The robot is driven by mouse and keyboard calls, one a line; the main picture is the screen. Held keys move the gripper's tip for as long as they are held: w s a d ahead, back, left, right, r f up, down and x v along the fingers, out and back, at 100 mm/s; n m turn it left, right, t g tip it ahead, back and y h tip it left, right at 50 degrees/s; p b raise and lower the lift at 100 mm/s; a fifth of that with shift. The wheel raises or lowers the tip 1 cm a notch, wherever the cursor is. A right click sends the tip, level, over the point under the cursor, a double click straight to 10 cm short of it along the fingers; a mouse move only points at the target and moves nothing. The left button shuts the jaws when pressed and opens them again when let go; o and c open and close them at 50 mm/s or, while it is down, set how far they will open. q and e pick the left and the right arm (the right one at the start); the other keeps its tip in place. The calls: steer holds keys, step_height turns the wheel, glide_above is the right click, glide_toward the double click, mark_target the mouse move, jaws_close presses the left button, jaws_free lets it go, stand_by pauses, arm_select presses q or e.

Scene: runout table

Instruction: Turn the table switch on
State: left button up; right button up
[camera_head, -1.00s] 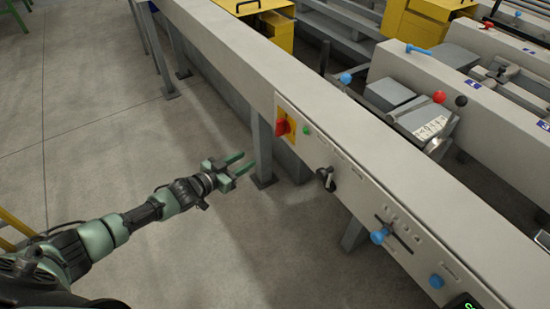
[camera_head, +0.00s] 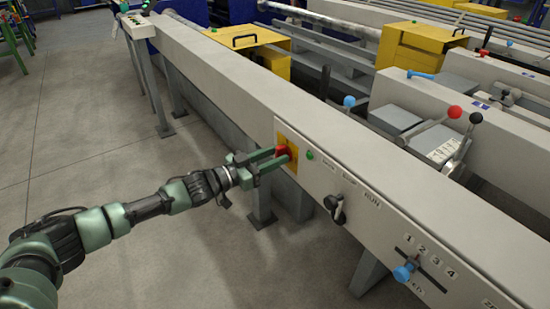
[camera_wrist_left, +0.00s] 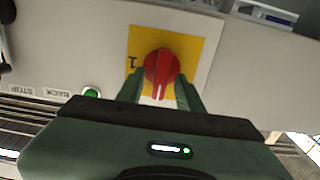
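The table switch is a red rotary knob (camera_head: 291,151) on a yellow plate (camera_head: 303,174) on the front of the grey table beam. In the left wrist view the round red knob (camera_wrist_left: 161,66) has a raised grip running up and down the picture, and a "1" is printed to its left. My left gripper (camera_head: 277,158) is at the knob. In the left wrist view its two green fingers (camera_wrist_left: 160,92) are apart, one on each side of the knob's lower part. I cannot tell whether they touch it. My right gripper is not in view.
A small green button (camera_head: 310,155) sits right of the switch plate. A black selector lever (camera_head: 335,208) and a blue-knobbed slider (camera_head: 404,271) are farther right on the panel. A table leg (camera_head: 261,203) stands below the gripper.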

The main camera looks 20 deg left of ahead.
arm_select(q)
steer(key=shift+w+d, duration=0.1)
steer(key=shift+w, duration=0.05)
jaws_close()
